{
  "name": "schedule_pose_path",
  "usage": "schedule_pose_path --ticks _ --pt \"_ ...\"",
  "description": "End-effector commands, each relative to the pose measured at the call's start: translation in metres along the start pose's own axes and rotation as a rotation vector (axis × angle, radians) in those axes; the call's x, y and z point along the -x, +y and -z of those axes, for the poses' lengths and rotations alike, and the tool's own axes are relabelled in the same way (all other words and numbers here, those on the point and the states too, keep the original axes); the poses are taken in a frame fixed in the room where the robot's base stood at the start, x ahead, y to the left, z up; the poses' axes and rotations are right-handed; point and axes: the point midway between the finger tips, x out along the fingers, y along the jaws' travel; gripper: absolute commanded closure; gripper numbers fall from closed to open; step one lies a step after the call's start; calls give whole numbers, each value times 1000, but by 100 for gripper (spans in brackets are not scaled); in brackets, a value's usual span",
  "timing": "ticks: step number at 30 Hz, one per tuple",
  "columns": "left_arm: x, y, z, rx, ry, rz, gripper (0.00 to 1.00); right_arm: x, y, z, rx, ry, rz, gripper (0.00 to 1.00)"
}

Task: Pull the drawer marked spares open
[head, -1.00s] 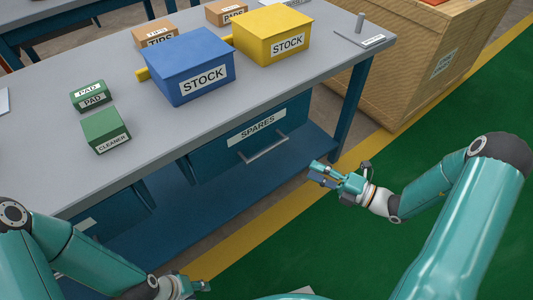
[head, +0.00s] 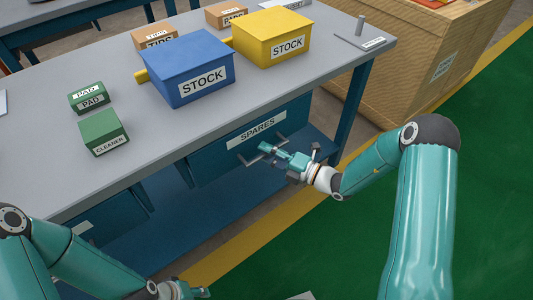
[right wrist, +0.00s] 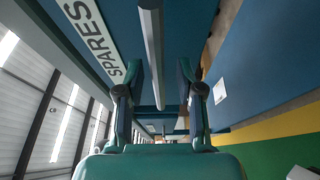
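The blue drawer (head: 212,163) with a white SPARES label (head: 257,130) hangs under the grey bench top and looks closed. Its grey bar handle (head: 252,160) is partly hidden by my right gripper (head: 267,149). In the right wrist view the handle (right wrist: 151,45) runs between the two parted fingers of my right gripper (right wrist: 159,75), with gaps on both sides. The SPARES label (right wrist: 91,35) shows to the left there. My left gripper (head: 195,292) is low at the bottom edge, away from the drawer, too small and cut off to read.
On the bench (head: 185,132) stand a blue STOCK box (head: 188,65), a yellow STOCK box (head: 272,35), green PAD (head: 88,96) and CLEANER (head: 103,132) boxes. A wooden crate (head: 410,70) stands right of the bench.

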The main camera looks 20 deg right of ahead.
Motion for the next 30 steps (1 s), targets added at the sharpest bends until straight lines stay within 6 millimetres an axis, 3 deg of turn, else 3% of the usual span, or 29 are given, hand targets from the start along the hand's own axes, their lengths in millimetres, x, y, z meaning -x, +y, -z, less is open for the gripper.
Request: schedule_pose_path --ticks 6,13,30 --pt "0 0 0 0 0 0 60 0 0 0 0 0 0 63" --pt "0 0 0 0 0 0 60 0 0 0 0 1 1 100" --pt "2 1 0 0 0 0 60 3 -1 3 -2 6 5 100"
